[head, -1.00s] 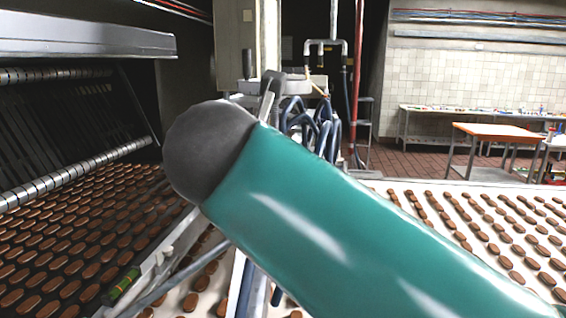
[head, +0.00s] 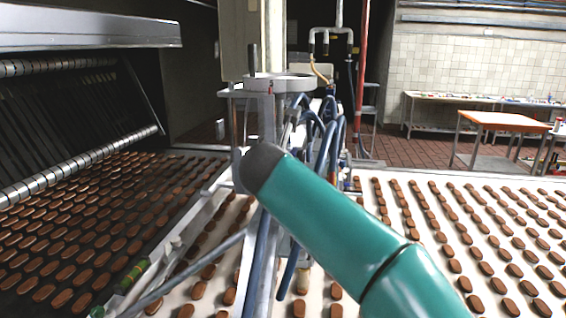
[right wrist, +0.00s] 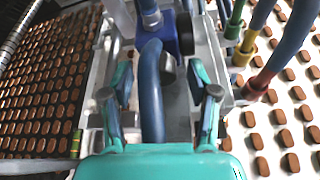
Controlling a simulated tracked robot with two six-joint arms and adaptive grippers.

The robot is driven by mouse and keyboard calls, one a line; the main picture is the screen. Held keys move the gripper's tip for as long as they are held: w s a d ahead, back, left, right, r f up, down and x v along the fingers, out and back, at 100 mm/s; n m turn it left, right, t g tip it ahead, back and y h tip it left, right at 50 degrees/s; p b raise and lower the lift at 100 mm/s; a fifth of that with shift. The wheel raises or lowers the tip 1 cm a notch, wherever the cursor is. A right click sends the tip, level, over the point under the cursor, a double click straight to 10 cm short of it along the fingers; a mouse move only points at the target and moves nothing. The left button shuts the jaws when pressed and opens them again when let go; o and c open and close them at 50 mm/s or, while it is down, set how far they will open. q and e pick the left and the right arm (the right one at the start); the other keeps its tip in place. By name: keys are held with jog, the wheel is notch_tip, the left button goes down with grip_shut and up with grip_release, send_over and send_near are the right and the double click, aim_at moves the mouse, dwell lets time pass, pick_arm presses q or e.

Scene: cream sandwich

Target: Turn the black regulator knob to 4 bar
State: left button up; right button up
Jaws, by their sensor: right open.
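In the right wrist view, my right gripper (right wrist: 161,76) is open, with its teal fingers wide apart. A thick blue hose (right wrist: 151,100) runs between the fingers; I cannot tell whether they touch it. A dark grey round end (right wrist: 167,68) shows beside the hose, closer to the fingertips. No pressure scale is readable. In the head view my right arm hides its gripper, and I cannot make out the knob. My left gripper is not in view.
A metal stand (head: 278,84) with several blue hoses (head: 325,140) rises between two conveyors. Brown biscuits cover the dark left belt (head: 150,180) and the white right belt (head: 425,225). Coloured hose fittings (right wrist: 243,57) crowd the right side of the wrist view.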

jog(key=shift+w, duration=0.2)
grip_shut()
jog(key=shift+d+f+m+y, duration=0.1)
jog(key=shift+m+y, duration=0.2)
jog(key=shift+m, duration=0.2)
grip_release()
